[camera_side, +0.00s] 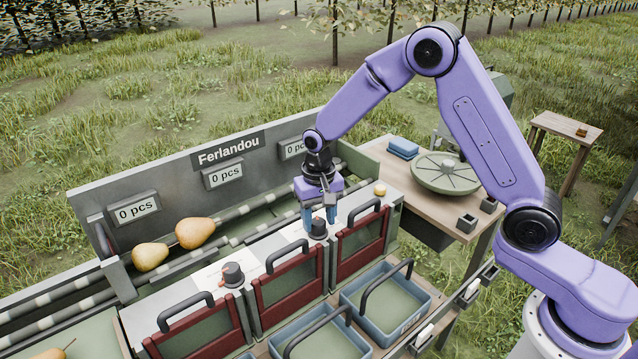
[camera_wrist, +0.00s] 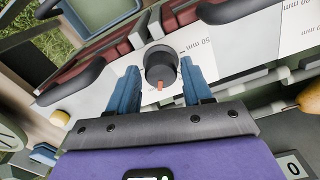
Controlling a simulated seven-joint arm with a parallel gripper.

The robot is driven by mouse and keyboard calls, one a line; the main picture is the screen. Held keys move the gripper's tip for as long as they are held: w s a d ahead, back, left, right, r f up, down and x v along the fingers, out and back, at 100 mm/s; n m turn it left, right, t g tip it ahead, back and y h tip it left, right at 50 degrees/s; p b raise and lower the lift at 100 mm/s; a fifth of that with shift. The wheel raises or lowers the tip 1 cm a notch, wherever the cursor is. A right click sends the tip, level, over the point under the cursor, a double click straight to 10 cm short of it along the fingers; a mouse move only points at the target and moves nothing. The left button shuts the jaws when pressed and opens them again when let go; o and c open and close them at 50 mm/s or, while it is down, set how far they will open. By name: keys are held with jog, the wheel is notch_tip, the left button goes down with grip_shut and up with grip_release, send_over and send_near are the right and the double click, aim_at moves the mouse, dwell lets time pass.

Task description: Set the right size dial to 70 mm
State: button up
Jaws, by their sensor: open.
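The right size dial (camera_side: 318,229) is a dark round knob on the pale top panel of the sorter. In the wrist view the dial (camera_wrist: 161,64) has an orange pointer (camera_wrist: 159,86) aimed toward the bottom of the picture, at my gripper's palm. My gripper (camera_side: 319,214) points down over the dial. Its two blue fingers are open, one on either side of the knob, with no clear sign of contact. Upside-down "mm" scale marks (camera_wrist: 196,47) show right of the dial in the wrist view; a 70 mm mark cannot be made out.
A left dial (camera_side: 232,274) with a red pointer sits farther along the panel. Black handles (camera_side: 287,255) on red-framed gates rise close to the dials. Blue crates (camera_side: 391,298) stand in front. Two pears (camera_side: 195,232) lie on the rollers. A yellow button (camera_side: 380,190) is at right.

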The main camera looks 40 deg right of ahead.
aim_at(319, 223)
notch_tip(319, 223, up, 16)
dwell(0.4)
jog(key=shift+s, duration=0.1)
